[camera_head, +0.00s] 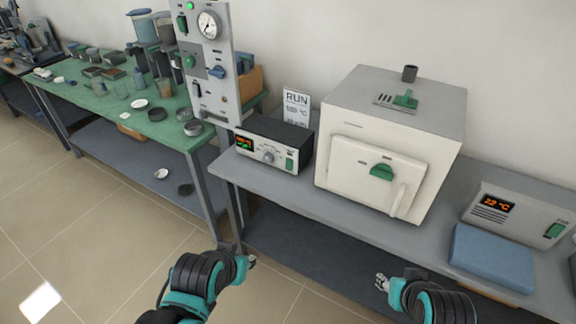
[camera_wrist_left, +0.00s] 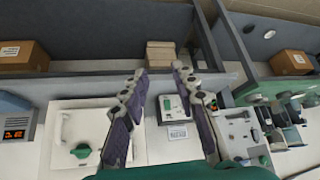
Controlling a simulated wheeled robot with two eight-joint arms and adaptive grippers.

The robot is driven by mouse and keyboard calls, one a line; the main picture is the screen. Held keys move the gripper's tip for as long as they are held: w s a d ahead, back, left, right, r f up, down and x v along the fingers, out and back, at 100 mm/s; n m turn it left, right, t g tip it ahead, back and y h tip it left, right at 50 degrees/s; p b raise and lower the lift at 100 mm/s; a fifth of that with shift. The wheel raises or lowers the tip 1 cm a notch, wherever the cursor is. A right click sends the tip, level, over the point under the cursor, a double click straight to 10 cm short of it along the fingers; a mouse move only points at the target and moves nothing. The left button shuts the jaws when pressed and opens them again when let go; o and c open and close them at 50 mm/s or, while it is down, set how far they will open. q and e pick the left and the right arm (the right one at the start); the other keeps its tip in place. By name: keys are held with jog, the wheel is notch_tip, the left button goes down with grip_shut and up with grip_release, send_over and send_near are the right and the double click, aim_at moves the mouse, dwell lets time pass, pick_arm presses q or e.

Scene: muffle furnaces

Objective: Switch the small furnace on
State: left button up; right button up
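A cream furnace (camera_head: 377,165) with a grey top, green door handle and white lever stands on the grey bench. To its left is a control box (camera_head: 270,148) with a lit display, a knob and a green switch. To its right is a grey unit (camera_head: 525,212) showing an orange 22 °C and a green switch (camera_head: 556,231). I cannot tell which is the small furnace's switch. My left gripper (camera_head: 250,261) is low in front of the bench; its fingers are apart and empty in the left wrist view (camera_wrist_left: 160,70). My right gripper (camera_head: 381,282) is also low, touching nothing visible; its finger state is unclear.
A RUN card (camera_head: 296,106) stands behind the control box. A gauge panel (camera_head: 209,65) rises to its left. A green table (camera_head: 105,100) holds jars and dishes. A blue block (camera_head: 491,258) sits before the 22 °C unit. The floor in front is open.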

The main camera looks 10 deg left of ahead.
pick_arm(q)
grip_shut()
dwell(1.0)
